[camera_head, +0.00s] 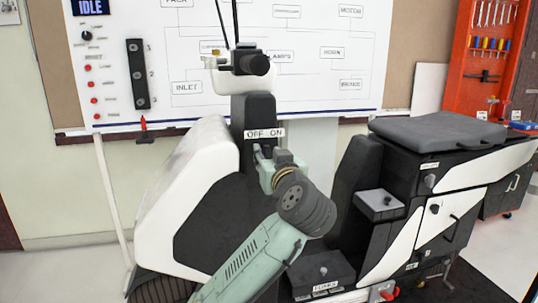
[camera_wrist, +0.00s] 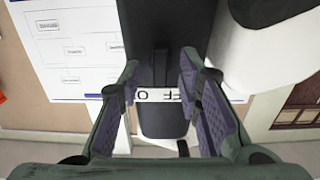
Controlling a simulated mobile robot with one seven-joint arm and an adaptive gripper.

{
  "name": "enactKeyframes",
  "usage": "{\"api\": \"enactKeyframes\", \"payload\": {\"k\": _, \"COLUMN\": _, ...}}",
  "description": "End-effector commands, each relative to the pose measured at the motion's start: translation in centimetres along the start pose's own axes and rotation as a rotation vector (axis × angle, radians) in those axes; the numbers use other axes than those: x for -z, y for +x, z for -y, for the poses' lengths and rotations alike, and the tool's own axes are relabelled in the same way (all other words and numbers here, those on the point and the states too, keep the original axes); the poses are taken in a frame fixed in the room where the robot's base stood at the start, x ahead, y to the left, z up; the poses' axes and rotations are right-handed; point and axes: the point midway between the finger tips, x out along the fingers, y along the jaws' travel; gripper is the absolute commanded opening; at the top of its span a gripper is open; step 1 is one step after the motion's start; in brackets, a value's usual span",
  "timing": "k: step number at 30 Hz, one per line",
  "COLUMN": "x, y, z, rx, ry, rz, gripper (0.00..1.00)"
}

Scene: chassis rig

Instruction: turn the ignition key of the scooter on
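The scooter (camera_head: 200,190) stands side-on, with a black steering column (camera_head: 252,108) at its front. A white OFF/ON label (camera_head: 264,133) is on the column. It shows upside down and partly covered in the wrist view (camera_wrist: 163,95). My gripper (camera_head: 264,155) is just below the label, close to the column. In the wrist view my gripper (camera_wrist: 163,105) has its two purple-padded fingers apart, one on each side of the label. No ignition key can be made out clearly; the gripper hides the area below the label in the head view.
The handlebar (camera_head: 240,64) rises above the column. The seat (camera_head: 438,130) and a black body with boxes and switches (camera_head: 378,203) stand to the right. A wall diagram board (camera_head: 185,60) and an orange tool panel (camera_head: 483,60) are behind.

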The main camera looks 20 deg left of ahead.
Motion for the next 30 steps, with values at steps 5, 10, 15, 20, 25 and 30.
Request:
{"api": "enactKeyframes", "payload": {"k": 5, "x": -0.01, "y": -0.03, "z": 0.0, "rx": 0.0, "ry": 0.0, "rz": 0.0, "gripper": 0.27}}
{"api": "enactKeyframes", "payload": {"k": 10, "x": 0.0, "y": -0.04, "z": 0.01, "rx": 0.0, "ry": 0.0, "rz": 0.0, "gripper": 0.16}}
{"api": "enactKeyframes", "payload": {"k": 15, "x": -0.01, "y": -0.04, "z": 0.01, "rx": 0.0, "ry": 0.0, "rz": 0.0, "gripper": 0.04}}
{"api": "enactKeyframes", "payload": {"k": 20, "x": -0.01, "y": -0.05, "z": 0.01, "rx": 0.0, "ry": 0.0, "rz": 0.0, "gripper": 0.0}}
{"api": "enactKeyframes", "payload": {"k": 25, "x": -0.01, "y": -0.05, "z": 0.0, "rx": 0.0, "ry": 0.0, "rz": 0.0, "gripper": 0.0}}
{"api": "enactKeyframes", "payload": {"k": 30, "x": -0.13, "y": -0.04, "z": -0.03, "rx": -0.001, "ry": 0.009, "rz": 0.002, "gripper": 0.0}}
